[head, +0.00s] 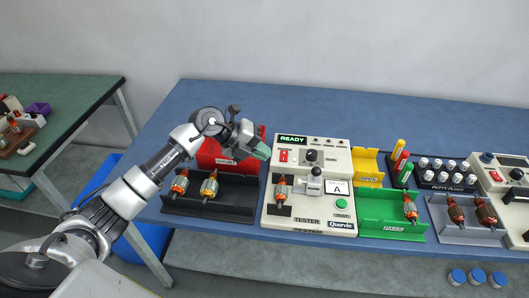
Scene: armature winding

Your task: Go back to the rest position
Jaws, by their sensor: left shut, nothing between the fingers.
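My left gripper (262,151) is shut and empty. It hangs in front of the red bin (214,156), just left of the tester (327,215), apart from any armature. One armature (282,188) sits on the left of the tester, whose screen reads READY. Two armatures (209,185) stand in the black tray (236,200) below my left gripper. My left arm reaches in from the lower left. My right gripper is not in view.
A green PASS bin (385,232) holds one armature. A grey tray (453,236) holds two more. A yellow bin (366,172), a putty rack (446,187) and another device stand to the right. The blue table (330,104) is clear along its back. A green side table (75,95) stands left.

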